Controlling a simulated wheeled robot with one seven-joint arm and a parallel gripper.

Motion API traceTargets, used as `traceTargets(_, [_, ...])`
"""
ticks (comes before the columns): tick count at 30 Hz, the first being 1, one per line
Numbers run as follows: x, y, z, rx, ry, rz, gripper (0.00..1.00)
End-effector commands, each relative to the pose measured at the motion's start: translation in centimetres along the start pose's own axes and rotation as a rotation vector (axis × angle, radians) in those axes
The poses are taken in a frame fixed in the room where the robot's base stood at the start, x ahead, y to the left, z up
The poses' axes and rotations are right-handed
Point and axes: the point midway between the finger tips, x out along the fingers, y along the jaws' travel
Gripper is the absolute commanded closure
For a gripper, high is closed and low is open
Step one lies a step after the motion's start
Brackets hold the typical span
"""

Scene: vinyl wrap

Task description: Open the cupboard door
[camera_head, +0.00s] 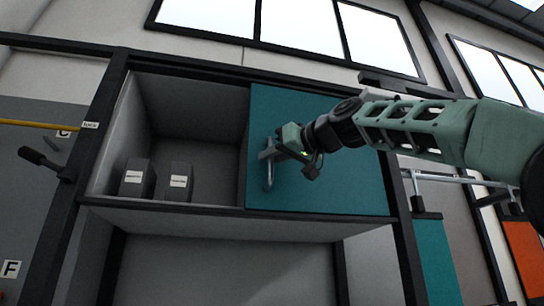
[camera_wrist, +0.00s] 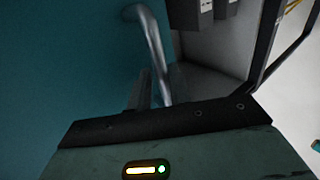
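The cupboard (camera_head: 170,215) is a wall-mounted grey box with a dark frame. Its flat teal door (camera_head: 330,190) covers the right half, and the left half stands open. The door also fills the left of the wrist view (camera_wrist: 60,60). A bent metal handle (camera_head: 269,178) is on the door near its left edge; it shows in the wrist view too (camera_wrist: 152,42). My gripper (camera_head: 268,153) is at the handle, with its fingers close together around the bar. The palm hides part of the fingers and the handle's near end in the wrist view.
Two dark boxes with white labels (camera_head: 138,179) (camera_head: 178,181) stand inside the open left half. A black lever (camera_head: 42,160) sticks out left of the cupboard. A rail (camera_head: 450,179) and another teal panel (camera_head: 437,262) are on the right.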

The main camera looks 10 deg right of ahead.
Motion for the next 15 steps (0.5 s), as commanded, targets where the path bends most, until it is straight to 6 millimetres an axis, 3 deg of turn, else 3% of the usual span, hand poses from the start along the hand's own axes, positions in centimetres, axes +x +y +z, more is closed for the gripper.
traceTargets(8, [-1.3,0.2,0.2,-0.001,0.003,0.005,0.83])
traceTargets(15, [-6.4,0.1,0.4,-0.002,0.004,0.006,0.83])
